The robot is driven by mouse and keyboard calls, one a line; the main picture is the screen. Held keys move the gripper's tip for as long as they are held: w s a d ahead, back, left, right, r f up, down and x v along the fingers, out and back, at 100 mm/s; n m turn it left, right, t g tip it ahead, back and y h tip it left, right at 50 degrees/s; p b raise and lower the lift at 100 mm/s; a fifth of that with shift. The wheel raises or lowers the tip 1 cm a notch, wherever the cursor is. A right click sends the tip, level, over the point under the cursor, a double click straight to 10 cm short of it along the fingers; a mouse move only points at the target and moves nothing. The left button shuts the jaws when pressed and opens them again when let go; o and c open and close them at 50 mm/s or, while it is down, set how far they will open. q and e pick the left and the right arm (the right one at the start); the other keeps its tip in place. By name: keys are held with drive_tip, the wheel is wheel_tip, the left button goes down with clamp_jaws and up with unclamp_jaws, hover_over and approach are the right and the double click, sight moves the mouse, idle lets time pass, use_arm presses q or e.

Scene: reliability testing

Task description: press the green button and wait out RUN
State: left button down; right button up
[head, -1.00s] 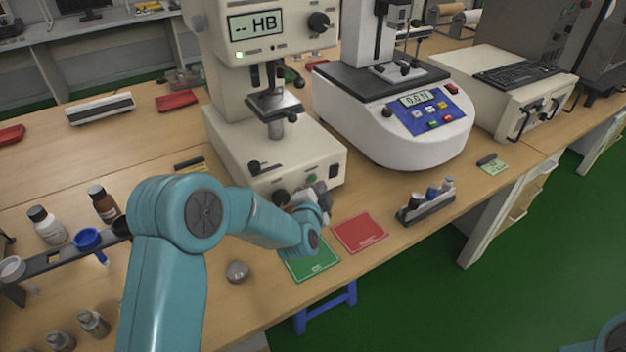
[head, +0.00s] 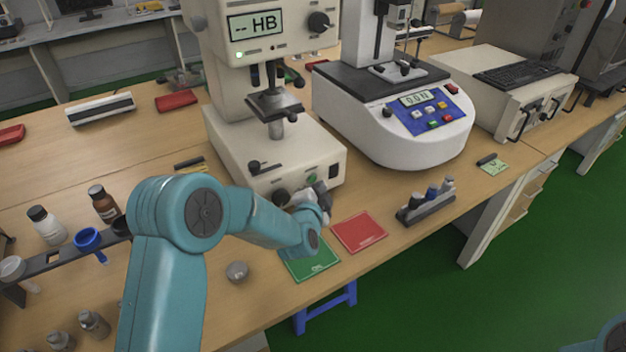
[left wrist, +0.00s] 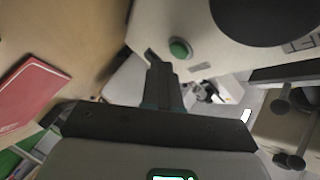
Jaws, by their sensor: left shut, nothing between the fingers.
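The cream hardness tester (head: 275,158) stands in the middle of the bench. Its screen (head: 255,25) reads "-- HB", with a small lit green lamp below. The green button (head: 312,181) is on the front of its base, beside a dark knob. The button also shows in the left wrist view (left wrist: 180,48), uncovered. My left gripper (head: 322,188) is at the base front, close to the button. In the left wrist view its closed fingers (left wrist: 158,72) are empty, with their tips just below and left of the button. I cannot tell the exact gap. My right gripper is out of view.
A white tester with a blue panel (head: 432,114) stands to the right. A small rack of weights (head: 426,205) is near the front edge. Bottles (head: 45,225) stand at left.

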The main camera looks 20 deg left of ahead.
use_arm(q)
drive_tip(key=shift+w+a, duration=0.1)
drive_tip(key=shift+a, duration=0.05)
drive_tip(key=shift+w+a, duration=0.2)
drive_tip(key=shift+w+a+b, duration=0.2)
drive_tip(key=shift+a+b, duration=0.1)
drive_tip(key=shift+b, duration=0.1)
idle(0.5)
drive_tip(key=shift+d, duration=0.1)
idle(0.3)
drive_tip(key=shift+s+d, duration=0.5)
drive_tip(key=shift+d, duration=0.1)
drive_tip(key=shift+s+d, duration=0.8)
drive_tip(key=shift+d, duration=0.2)
drive_tip(key=shift+s+d, duration=0.75)
drive_tip(key=shift+d, duration=0.2)
